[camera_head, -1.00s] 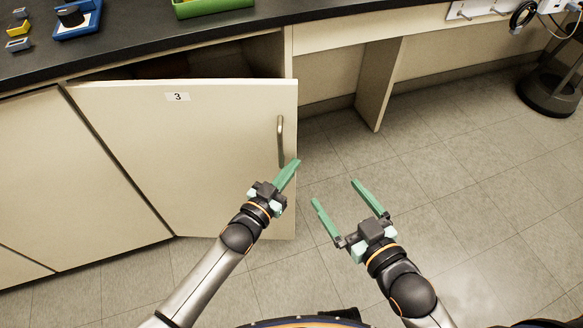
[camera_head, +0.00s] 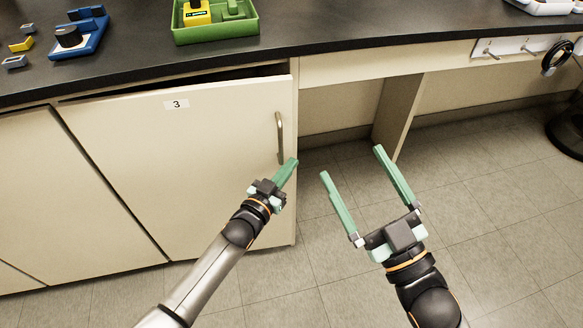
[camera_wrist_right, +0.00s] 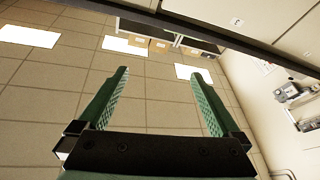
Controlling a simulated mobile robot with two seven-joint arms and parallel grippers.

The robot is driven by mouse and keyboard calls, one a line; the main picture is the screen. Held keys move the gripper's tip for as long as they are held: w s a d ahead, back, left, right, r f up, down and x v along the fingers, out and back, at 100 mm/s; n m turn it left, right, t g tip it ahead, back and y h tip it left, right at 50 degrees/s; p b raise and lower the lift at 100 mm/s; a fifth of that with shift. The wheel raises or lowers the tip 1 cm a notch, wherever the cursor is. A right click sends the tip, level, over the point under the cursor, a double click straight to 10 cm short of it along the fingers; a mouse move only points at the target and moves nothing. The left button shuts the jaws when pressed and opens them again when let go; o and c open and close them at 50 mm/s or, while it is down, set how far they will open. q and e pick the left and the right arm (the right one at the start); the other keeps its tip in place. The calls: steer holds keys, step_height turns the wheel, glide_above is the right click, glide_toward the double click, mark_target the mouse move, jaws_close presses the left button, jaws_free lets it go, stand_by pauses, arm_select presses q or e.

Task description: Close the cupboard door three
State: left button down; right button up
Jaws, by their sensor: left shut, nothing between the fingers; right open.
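The cupboard door three (camera_head: 170,165) is a cream panel with a label "3" (camera_head: 176,104) and a vertical metal handle (camera_head: 280,138) near its right edge. It stands slightly ajar, with a dark gap showing along its top. My left gripper (camera_head: 290,166) is shut and empty, its fingertips in front of the door's right edge just below the handle; whether they touch the door I cannot tell. My right gripper (camera_head: 354,162) is open and empty, to the right of the door over the floor. Its spread fingers also show in the right wrist view (camera_wrist_right: 160,90).
A black worktop (camera_head: 330,35) runs above the door, with a green tray (camera_head: 215,33) and a blue device (camera_head: 78,38) on it. Right of the door is an open knee space with a support panel (camera_head: 398,115).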

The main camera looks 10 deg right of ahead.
arm_select(q)
steer(key=shift+w+d, duration=0.15)
steer(key=shift+w, duration=0.3)
arm_select(e)
steer(key=shift+w+f, duration=0.15)
steer(key=shift+w, duration=0.4)
arm_select(q)
steer(key=shift+d, duration=0.1)
